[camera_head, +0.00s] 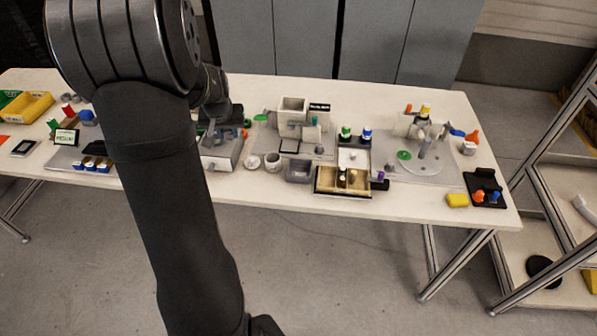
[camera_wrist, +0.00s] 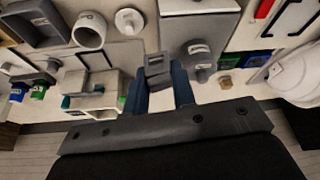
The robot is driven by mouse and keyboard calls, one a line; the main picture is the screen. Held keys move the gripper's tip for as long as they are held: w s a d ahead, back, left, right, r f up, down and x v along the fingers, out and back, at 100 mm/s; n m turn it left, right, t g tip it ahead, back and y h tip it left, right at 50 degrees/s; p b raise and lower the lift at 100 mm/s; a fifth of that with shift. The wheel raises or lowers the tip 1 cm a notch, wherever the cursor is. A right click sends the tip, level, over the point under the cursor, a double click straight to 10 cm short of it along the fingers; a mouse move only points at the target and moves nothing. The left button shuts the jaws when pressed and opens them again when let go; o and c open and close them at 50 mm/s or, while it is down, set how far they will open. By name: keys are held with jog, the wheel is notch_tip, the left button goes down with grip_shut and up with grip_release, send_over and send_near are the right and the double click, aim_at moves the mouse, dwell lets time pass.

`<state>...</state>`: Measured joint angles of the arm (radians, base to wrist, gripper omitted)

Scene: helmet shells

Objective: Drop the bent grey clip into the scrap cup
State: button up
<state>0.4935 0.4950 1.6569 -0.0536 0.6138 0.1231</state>
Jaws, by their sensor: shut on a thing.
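My gripper (camera_wrist: 158,80) is shut on a small grey bent piece, the grey clip (camera_wrist: 157,66), between its blue fingertips. In the head view my gripper (camera_head: 213,122) is partly hidden by my own arm, and I cannot make out the clip there. A round, light grey open cup, which looks like the scrap cup (camera_wrist: 88,30), stands left of the fingertips in the wrist view, apart from them. It also shows in the head view (camera_head: 273,161), on the table's front side. I cannot see anything inside it.
A dark square bin (camera_head: 299,171) stands beside the cup, and a small knobbed white disc (camera_head: 252,162) lies on its other side. A light grey box (camera_head: 221,155) is near my gripper. A grey block fixture (camera_head: 292,113) stands behind the cup. A wooden divided tray (camera_head: 330,187) lies further right.

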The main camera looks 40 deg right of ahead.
jog(key=s+d+m, duration=0.2)
jog(key=s+d, duration=1.1)
jog(key=d, duration=0.3)
jog(key=shift+h, duration=0.4)
jog(key=shift+s+d+f, duration=0.1)
jog(key=shift+d+f, duration=0.05)
jog(key=shift+f, duration=1.35)
jog(key=shift+s+d+f, duration=0.1)
jog(key=shift+d+f, duration=0.05)
jog(key=shift+f, duration=1.3)
jog(key=o, duration=1)
jog(key=shift+o, duration=0.2)
jog(key=v, duration=1.7)
jog(key=shift+w+r, duration=0.25)
jog(key=shift+r, duration=0.05)
